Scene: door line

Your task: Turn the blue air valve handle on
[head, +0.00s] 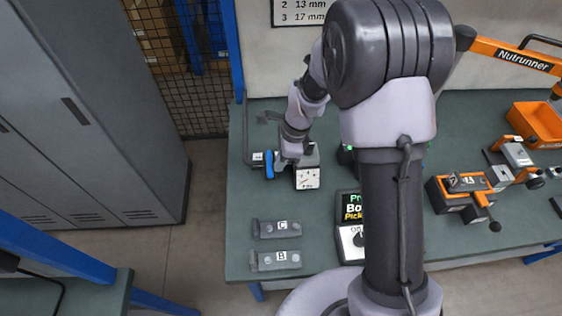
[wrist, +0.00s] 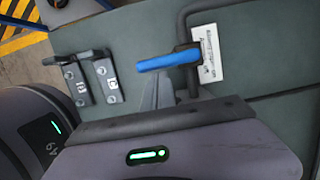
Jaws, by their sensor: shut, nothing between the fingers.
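The blue air valve handle (head: 269,165) is at the left part of the green bench, beside a white gauge block (head: 308,179). In the wrist view the blue handle (wrist: 168,61) lies roughly across the picture, its right end at a dark valve body. My gripper (head: 285,161) is just right of the handle in the head view. In the wrist view my shut, empty fingers (wrist: 158,92) point at the handle from below. Whether they touch it I cannot tell. The valve body is partly hidden by my gripper in the head view.
Two grey brackets marked C (head: 277,228) and B (head: 275,260) lie nearer on the bench. A pale printed label (wrist: 207,52) is beside the valve. A sign box (head: 350,222), orange fixture (head: 468,190) and orange bin (head: 538,124) stand further right. Grey lockers (head: 90,110) are left.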

